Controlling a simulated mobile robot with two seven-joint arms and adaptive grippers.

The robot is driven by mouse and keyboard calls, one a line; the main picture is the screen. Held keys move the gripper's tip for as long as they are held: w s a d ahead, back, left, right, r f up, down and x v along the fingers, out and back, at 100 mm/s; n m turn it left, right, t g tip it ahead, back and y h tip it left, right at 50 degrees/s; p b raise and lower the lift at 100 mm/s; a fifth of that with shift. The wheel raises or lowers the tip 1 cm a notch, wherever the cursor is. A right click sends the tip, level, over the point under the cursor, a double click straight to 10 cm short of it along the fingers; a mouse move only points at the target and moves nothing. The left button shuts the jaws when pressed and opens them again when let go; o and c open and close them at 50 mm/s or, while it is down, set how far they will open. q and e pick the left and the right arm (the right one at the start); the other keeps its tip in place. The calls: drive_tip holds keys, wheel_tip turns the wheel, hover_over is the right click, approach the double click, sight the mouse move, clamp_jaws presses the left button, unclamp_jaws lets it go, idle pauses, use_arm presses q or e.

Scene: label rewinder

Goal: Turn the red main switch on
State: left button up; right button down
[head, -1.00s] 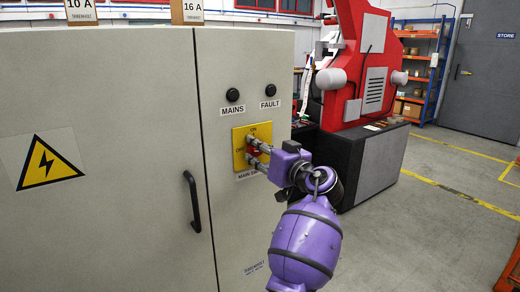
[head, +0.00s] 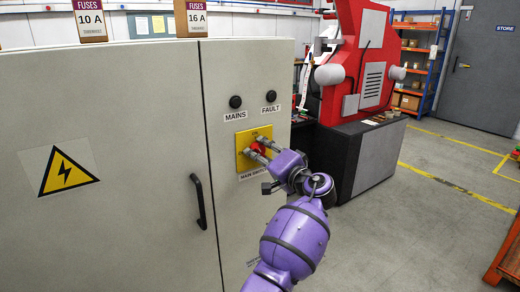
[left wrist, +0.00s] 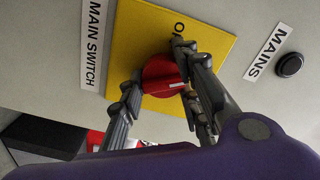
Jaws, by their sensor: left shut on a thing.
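The red main switch (head: 259,148) is a rotary knob on a yellow plate (head: 243,162) on the grey cabinet's right part. The plate reads ON at its top, with a MAIN SWITCH label below. My left gripper (head: 254,147) is shut on the knob, one finger on either side. In the left wrist view the red knob (left wrist: 161,75) sits between the fingers (left wrist: 157,66). A short white mark on it lies on the side toward the MAINS lamp, the plate's upper side. A finger partly hides the lettering beside the knob. My right gripper is not in view.
The MAINS lamp (head: 235,102) and FAULT lamp (head: 270,96) above the plate are dark. A black door handle (head: 199,201) stands out left of the switch. A red machine (head: 357,65) stands behind.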

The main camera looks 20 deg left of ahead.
use_arm(q)
drive_tip(key=m+p, duration=0.1)
drive_tip(key=m, duration=0.2)
drive_tip(key=shift+d+r+p, duration=0.1)
drive_tip(key=shift+r+p, duration=0.1)
drive_tip(key=shift+p, duration=0.15)
drive_tip(key=shift+f+m+p, duration=0.15)
drive_tip(key=shift+m+p, duration=0.25)
drive_tip(key=shift+m, duration=0.7)
drive_tip(key=shift+f+m, duration=0.15)
drive_tip(key=shift+m, duration=0.25)
drive_tip(key=shift+s, duration=0.1)
drive_tip(key=shift+f, duration=0.2)
drive_tip(key=o, duration=1.1)
drive_tip(key=shift+r, duration=0.1)
